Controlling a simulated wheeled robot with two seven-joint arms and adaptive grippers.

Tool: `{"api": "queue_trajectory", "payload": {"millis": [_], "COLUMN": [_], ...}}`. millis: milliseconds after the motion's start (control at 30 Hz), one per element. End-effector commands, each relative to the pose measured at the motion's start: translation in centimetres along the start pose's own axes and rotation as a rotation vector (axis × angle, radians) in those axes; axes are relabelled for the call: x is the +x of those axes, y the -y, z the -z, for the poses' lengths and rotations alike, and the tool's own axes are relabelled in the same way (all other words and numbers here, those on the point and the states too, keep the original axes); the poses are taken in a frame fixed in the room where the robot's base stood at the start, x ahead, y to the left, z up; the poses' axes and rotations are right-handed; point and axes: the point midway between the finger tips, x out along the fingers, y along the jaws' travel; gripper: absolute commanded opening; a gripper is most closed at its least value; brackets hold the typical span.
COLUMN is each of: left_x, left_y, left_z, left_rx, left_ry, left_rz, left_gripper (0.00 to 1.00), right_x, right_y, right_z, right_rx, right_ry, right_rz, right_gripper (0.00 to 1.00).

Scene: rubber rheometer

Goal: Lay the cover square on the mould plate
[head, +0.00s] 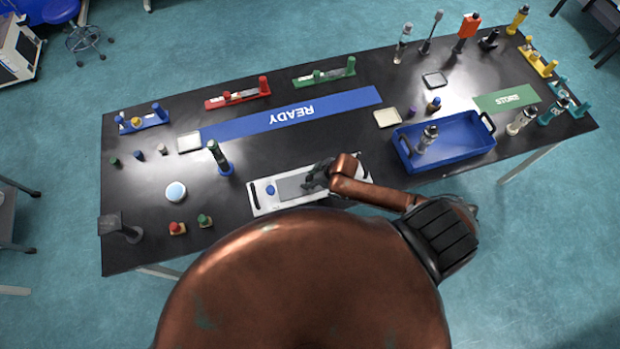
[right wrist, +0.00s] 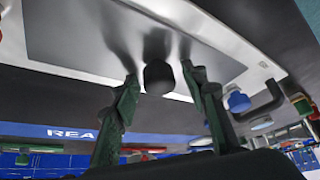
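A white board (head: 258,196) with a dark handle at its end lies at the front of the table and also shows in the right wrist view (right wrist: 80,73). A flat grey plate (head: 290,187) is on it; I cannot tell whether this is the cover or the mould plate. In the right wrist view the grey surface (right wrist: 75,35) fills the upper part. My right gripper (head: 313,178) is low over the plate's right part. Its green fingers are apart, one on each side of a dark round knob (right wrist: 158,77), with small gaps visible. My left gripper is not in view.
A dark bottle-like object (head: 218,157) stands behind left. A blue bin (head: 443,165) is to the right. The blue READY strip (head: 290,114) behind is clear.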

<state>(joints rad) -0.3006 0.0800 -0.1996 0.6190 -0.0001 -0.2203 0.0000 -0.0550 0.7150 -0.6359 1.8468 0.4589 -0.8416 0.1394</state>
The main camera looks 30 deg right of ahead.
Motion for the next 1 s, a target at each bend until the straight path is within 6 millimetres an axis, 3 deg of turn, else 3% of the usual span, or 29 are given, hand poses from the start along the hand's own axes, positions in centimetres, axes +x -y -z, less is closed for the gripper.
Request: {"api": "queue_trajectory", "payload": {"millis": [367,800,1000], "left_x": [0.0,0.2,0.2], "left_y": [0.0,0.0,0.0], "left_z": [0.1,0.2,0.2], "left_rx": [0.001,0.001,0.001], "left_ry": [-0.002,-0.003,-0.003], "left_rz": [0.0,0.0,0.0], "left_gripper": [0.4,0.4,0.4], "right_x": [-0.6,-9.0,-11.5], "right_y": [-0.1,0.0,0.0], "right_z": [0.0,0.0,0.0], "right_rx": [-0.001,-0.003,0.001], "right_ry": [0.001,0.001,0.001], "right_rz": [-0.001,-0.001,0.0], "right_gripper": [0.42,0.42,0.42]}}
